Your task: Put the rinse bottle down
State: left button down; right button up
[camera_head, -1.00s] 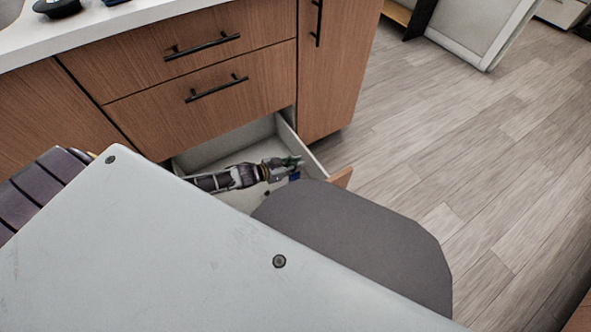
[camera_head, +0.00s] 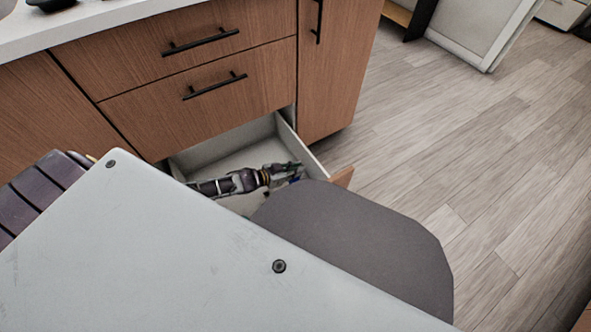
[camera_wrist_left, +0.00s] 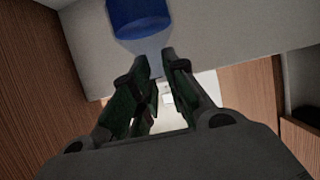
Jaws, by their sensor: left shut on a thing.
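My left gripper (camera_head: 287,168) is inside the open bottom drawer, low over its floor, in the head view. In the left wrist view its green-padded fingers (camera_wrist_left: 158,68) are close together at the tips, on the pale narrow part of the rinse bottle. The bottle's blue part (camera_wrist_left: 140,17) shows just beyond the fingertips, cut off by the top edge. In the head view the bottle is mostly hidden, with only a dark blue bit by the fingers. I cannot tell whether it touches the drawer floor. My right gripper is not in view.
The open drawer (camera_head: 215,158) has pale walls and a wooden front (camera_head: 342,177), largely hidden by my own body. Closed drawers with black handles (camera_head: 216,86) are above it. A white counter (camera_head: 100,22) is at top left. Wood floor (camera_head: 480,150) is clear at right.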

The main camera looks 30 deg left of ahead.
pick_arm(q)
jog(key=c, duration=1.4)
grip_release()
jog(key=shift+c, duration=0.2)
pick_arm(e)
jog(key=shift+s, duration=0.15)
pick_arm(q)
jog(key=shift+r, duration=0.1)
jog(key=shift+p+v, duration=0.7)
jog(key=shift+v, duration=0.4)
jog(key=p+v, duration=0.4)
jog(key=v, duration=0.6)
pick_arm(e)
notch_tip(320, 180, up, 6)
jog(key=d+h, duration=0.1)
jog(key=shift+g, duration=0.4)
pick_arm(q)
jog(key=shift+d, duration=0.15)
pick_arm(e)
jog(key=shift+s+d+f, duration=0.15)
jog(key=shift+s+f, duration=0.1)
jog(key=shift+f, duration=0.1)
